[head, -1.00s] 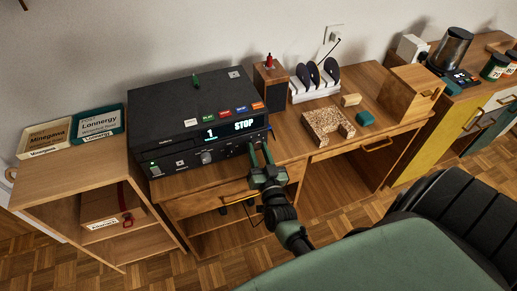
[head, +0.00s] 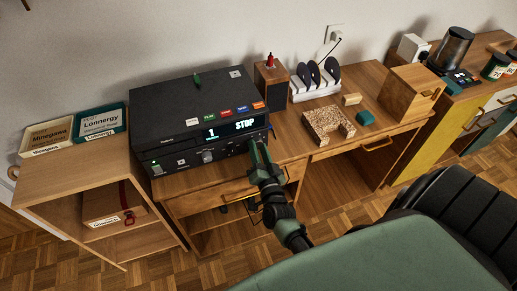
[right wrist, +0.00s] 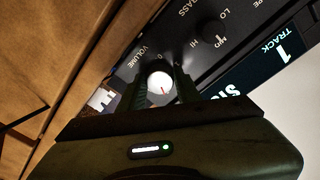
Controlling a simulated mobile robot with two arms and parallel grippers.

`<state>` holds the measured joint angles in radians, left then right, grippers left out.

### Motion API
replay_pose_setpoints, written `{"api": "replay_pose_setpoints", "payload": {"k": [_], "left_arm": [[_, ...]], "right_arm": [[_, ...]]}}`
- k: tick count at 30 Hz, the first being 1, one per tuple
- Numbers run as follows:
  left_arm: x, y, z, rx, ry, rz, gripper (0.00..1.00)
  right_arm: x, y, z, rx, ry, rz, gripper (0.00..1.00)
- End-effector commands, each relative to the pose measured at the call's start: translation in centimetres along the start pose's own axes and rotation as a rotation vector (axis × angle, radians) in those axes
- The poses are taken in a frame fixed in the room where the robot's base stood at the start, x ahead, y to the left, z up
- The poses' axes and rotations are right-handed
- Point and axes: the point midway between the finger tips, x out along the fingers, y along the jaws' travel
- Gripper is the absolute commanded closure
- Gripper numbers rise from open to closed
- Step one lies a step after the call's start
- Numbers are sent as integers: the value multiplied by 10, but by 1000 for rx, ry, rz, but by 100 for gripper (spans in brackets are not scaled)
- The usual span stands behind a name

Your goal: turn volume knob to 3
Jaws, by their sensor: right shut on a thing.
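The black player (head: 165,118) stands on the wooden desk, its display reading "1 STOP". In the right wrist view, the volume knob (right wrist: 159,80) is a pale round cap with a short red pointer line, beside the printed word "VOLUME" and a "0". Numbers on the far side of its dial are hidden or too small to read. My right gripper (right wrist: 161,88) is shut on the volume knob, one finger on each side. In the head view, my right gripper (head: 257,150) is at the right end of the player's front and hides the knob. My left gripper is out of view.
A bass knob (right wrist: 212,32) is close to the volume knob on the panel. The desk drawer front (head: 215,196) lies below, close to my right arm.

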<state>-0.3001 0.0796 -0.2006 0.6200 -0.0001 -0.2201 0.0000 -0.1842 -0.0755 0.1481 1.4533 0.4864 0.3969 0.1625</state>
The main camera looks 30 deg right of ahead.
Motion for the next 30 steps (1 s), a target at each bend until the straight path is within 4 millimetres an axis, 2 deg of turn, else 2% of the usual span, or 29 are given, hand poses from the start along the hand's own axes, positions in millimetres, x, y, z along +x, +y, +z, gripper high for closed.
{"api": "replay_pose_setpoints", "payload": {"k": [5,6,8,19,30], "left_arm": [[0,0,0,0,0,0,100],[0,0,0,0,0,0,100],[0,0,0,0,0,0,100],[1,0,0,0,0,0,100],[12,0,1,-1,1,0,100]], "right_arm": [[-1,1,1,-1,-3,1,100],[-1,1,1,-2,-3,1,59],[-1,1,1,-2,-3,1,45],[-5,1,1,-2,-2,1,45],[-63,2,2,-3,-3,2,45]]}}
